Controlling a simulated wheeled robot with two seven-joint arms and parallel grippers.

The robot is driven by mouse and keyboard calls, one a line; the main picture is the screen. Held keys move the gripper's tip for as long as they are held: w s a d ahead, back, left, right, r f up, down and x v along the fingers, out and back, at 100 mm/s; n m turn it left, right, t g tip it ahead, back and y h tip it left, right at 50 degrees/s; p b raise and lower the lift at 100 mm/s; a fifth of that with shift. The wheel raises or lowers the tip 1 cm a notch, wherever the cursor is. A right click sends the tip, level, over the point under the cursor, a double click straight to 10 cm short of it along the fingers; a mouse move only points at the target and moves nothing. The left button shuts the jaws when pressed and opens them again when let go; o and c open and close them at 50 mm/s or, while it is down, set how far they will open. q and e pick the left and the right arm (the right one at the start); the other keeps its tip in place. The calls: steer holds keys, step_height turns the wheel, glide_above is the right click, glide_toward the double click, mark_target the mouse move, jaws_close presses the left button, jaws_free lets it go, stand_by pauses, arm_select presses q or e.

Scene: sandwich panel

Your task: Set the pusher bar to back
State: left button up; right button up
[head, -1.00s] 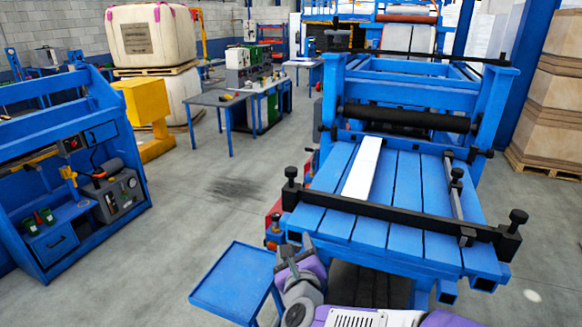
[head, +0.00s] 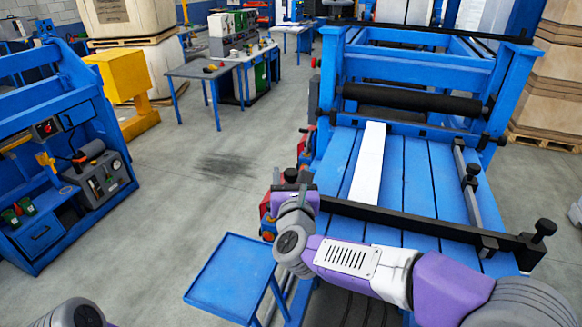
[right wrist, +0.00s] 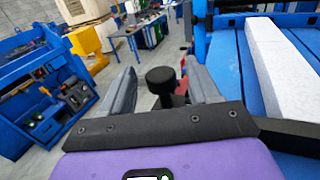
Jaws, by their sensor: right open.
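The pusher bar (head: 419,222) is a long black bar lying across the near end of the machine's slatted blue bed. A black knob (head: 543,228) stands at its right end, and another knob (head: 291,174) is at its left end. My right gripper (head: 293,188) is at that left end and partly hides it. In the right wrist view, the open grey fingers (right wrist: 160,88) have a black knob (right wrist: 160,78) in the gap between them, with room on both sides; whether they touch it is unclear. My left gripper is out of view.
A white strip (head: 368,160) lies lengthwise on the bed, its near end by the bar. A dark roller (head: 410,100) spans the machine farther back. A small blue side table (head: 230,275) stands below my right gripper. Open floor (head: 190,190) lies to the left.

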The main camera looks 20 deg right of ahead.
steer(key=shift+x, duration=1.05)
steer(key=shift+f, duration=0.1)
jaws_close()
